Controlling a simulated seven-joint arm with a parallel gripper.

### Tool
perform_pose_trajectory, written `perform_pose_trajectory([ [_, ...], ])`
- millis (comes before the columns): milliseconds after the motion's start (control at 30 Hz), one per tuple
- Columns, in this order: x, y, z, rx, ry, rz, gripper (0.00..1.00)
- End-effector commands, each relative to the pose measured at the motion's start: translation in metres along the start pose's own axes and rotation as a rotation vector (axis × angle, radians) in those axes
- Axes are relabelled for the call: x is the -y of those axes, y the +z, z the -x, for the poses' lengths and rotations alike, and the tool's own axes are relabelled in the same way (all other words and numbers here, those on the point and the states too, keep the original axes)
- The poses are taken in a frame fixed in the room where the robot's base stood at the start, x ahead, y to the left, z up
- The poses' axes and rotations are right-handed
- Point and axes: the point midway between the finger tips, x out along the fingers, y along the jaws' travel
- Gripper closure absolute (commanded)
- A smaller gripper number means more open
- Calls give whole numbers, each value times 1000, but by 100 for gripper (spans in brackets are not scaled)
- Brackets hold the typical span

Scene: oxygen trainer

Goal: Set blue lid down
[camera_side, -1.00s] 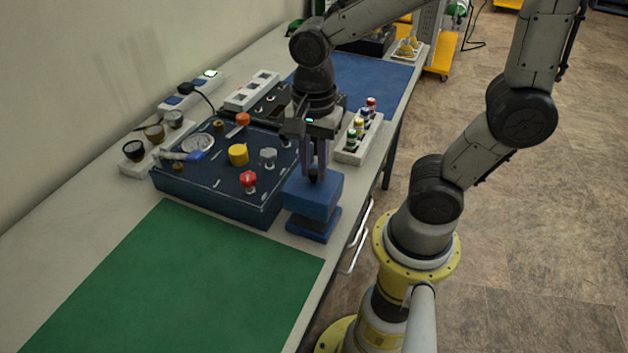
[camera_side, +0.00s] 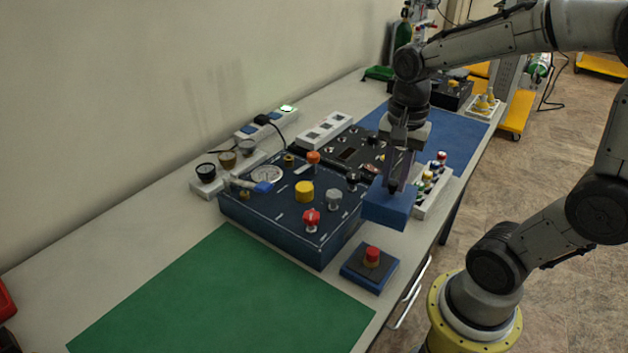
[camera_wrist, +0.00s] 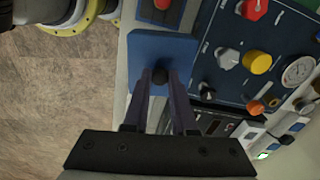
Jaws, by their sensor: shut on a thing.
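The blue lid (camera_side: 389,206) is a box-like cover held in the air by my gripper (camera_side: 396,184). In the side view it hangs beside the right corner of the dark blue control panel. My gripper is shut on the small dark knob on top of the lid; the wrist view shows the knob (camera_wrist: 160,76) between the fingertips and the lid (camera_wrist: 165,48) around it. The blue base (camera_side: 369,273) with a red button (camera_side: 372,256) sits uncovered on the table, below and nearer than the lid. The lid's underside is hidden.
The control panel (camera_side: 280,222) with knobs and a gauge stands left of the lid. A white rack of small coloured items (camera_side: 440,185) is close behind on the right. The green mat (camera_side: 230,300) at the front is bare. A blue mat (camera_side: 465,140) lies farther back.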

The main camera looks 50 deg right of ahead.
Motion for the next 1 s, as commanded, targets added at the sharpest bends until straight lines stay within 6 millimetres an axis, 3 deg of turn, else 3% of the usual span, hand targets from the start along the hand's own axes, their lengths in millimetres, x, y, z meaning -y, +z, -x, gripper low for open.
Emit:
perform_pose_trajectory([
  [100, -10, -18, -5, 4, 11, -86, 100],
  [300, -20, -30, -11, 7, 19, -153, 100],
  [833, -22, -30, -76, 9, 22, -159, 100],
  [1000, -22, -30, -88, 7, 19, -159, 100],
])
